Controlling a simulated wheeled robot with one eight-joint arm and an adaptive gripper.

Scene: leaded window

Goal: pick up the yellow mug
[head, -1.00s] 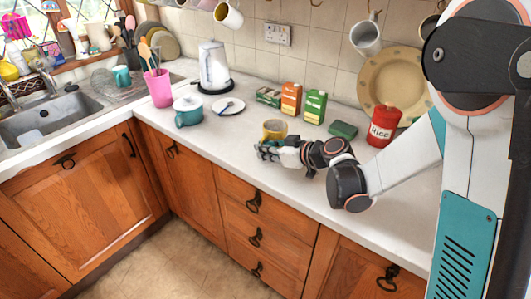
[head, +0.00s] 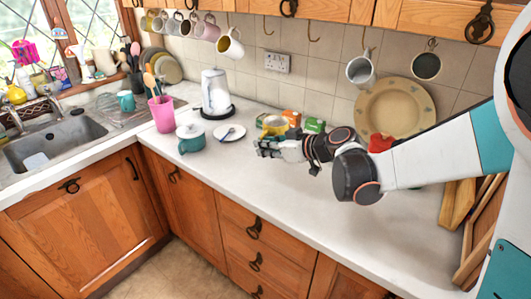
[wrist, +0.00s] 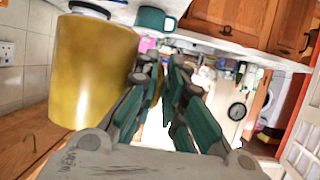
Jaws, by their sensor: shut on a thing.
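The yellow mug (head: 275,125) is in my gripper (head: 264,148), raised above the counter in the head view. In the wrist view the mug (wrist: 92,75) fills the left side, close beside the fingers. My gripper (wrist: 160,65) is closed there with a bit of yellow, apparently the handle, between its fingers. The fingers hide most of that grip. In the head view the gripper hides the lower part of the mug.
Cartons (head: 292,117) and a red tin (head: 380,143) stand behind my gripper. Mugs (head: 230,45) hang above. The front counter (head: 260,190) is clear.

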